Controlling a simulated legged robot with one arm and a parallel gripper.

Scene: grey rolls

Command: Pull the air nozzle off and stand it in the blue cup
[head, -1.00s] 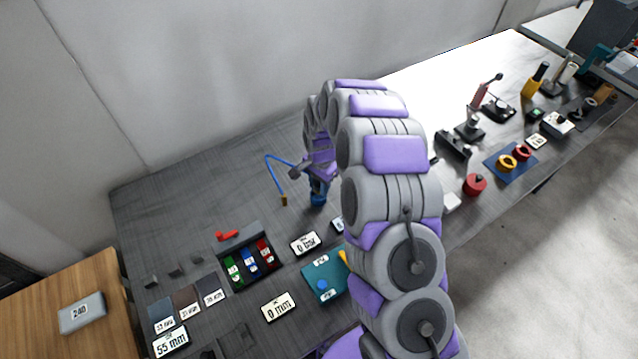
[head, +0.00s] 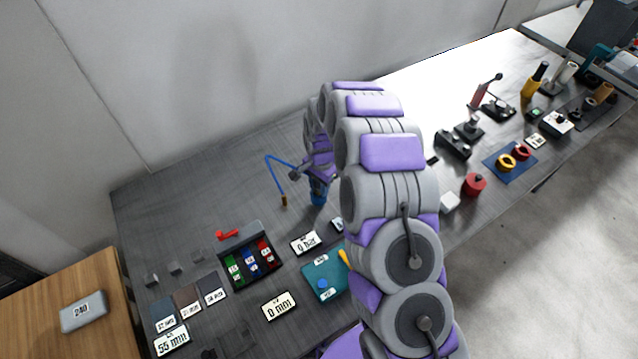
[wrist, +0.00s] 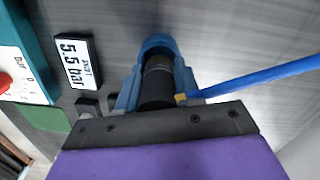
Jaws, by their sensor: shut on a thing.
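My gripper (head: 317,180) is low over the middle of the bench in the head view, mostly hidden by my own arm. In the wrist view my gripper (wrist: 155,103) is shut on a dark ribbed cylinder, which looks like the air nozzle (wrist: 157,82). The blue cup (head: 318,197) shows just below the gripper, and its blue wall (wrist: 158,42) surrounds the dark piece in the wrist view. I cannot tell how deep the nozzle sits. A blue hose (wrist: 265,74) with a brass tip (wrist: 181,98) lies beside it; whether they touch is unclear.
The hose (head: 272,168) arches left of the gripper. A pressure display (wrist: 77,62) reads 5.5 bar beside the cup. Nearer are a tray of coloured pieces (head: 222,262) and a teal box (head: 318,270). Stands and rolls fill the right.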

